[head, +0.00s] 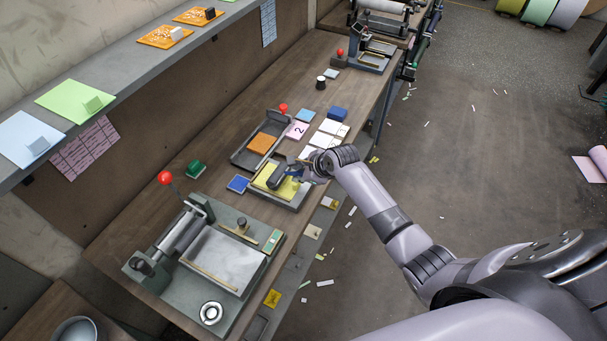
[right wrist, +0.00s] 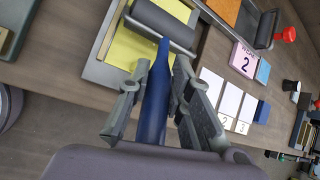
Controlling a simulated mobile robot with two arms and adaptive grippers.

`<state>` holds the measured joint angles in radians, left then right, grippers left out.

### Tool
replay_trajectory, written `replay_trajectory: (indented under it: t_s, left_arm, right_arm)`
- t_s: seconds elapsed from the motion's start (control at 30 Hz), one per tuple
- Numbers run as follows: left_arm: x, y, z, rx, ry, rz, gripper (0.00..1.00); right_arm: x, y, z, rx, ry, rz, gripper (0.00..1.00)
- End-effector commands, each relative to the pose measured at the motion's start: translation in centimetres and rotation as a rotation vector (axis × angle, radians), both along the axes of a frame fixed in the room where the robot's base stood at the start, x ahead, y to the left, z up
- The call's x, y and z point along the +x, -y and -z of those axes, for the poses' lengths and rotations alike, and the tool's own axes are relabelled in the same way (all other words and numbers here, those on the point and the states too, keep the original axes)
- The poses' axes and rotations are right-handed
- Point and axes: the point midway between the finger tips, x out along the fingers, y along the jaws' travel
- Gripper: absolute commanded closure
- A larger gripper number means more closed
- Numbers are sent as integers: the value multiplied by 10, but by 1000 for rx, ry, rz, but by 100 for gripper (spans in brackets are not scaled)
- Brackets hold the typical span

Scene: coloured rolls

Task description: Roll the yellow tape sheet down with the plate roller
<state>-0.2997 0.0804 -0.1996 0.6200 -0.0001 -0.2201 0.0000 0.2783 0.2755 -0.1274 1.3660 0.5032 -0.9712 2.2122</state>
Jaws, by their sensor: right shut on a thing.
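The yellow tape sheet (head: 262,181) lies on a grey plate (head: 293,205) near the front edge of the bench; it also shows in the right wrist view (right wrist: 128,48). The plate roller (head: 277,174) has a dark grey cylinder and a blue handle (right wrist: 155,105). My right gripper (head: 305,173) is shut on that blue handle, a finger on each side of it in the right wrist view. The roller's cylinder (right wrist: 163,22) is over the yellow sheet; I cannot tell if it touches. My left gripper is not in view.
A blue pad (head: 237,184) and a green block (head: 195,169) are left of the plate. A tray with an orange sheet (head: 262,144) is behind it. White cards (head: 333,127) lie to the right. A large press (head: 205,255) with a red-knobbed lever fills the near bench.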

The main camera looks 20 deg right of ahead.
Motion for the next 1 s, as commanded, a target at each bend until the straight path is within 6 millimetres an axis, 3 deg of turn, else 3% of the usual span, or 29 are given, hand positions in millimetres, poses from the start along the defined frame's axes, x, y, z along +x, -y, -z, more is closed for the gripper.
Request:
replay_trajectory:
  t_s: [1.0]
  left_arm:
    - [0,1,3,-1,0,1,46]
  right_arm:
    - [31,-25,2,0,0,0,100]
